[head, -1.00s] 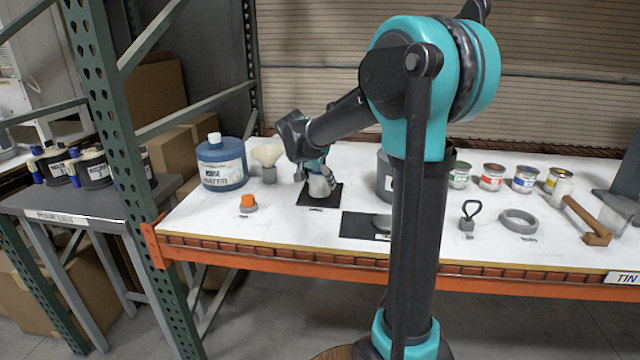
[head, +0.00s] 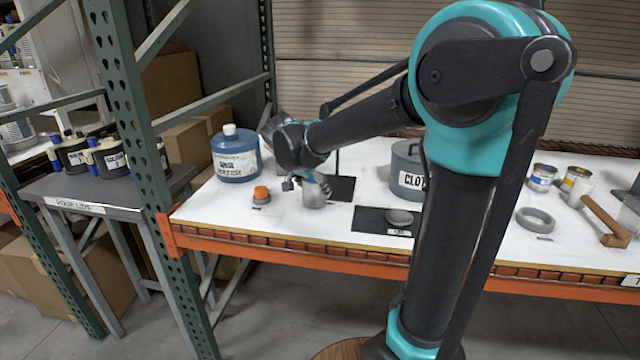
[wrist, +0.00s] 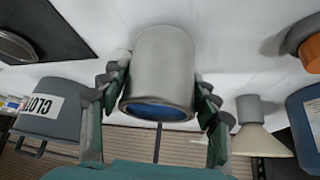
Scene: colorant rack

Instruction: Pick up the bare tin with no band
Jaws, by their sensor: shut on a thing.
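The bare tin (head: 315,193) is plain grey with no band. It also shows in the wrist view (wrist: 164,60), where its blue end faces the camera. My gripper (wrist: 163,88) is shut on it, with one finger against each side. In the head view my gripper (head: 306,181) is at the tin, to the left of a small black mat (head: 342,187). I cannot tell for sure whether the tin's base clears the white table.
An orange-topped item (head: 261,195) stands left of the tin, with a blue jug (head: 235,155) behind. A grey pot (head: 408,165) and a mat with a grey disc (head: 398,217) are to the right. Banded tins (head: 543,177) stand farther right, near a grey ring (head: 535,220).

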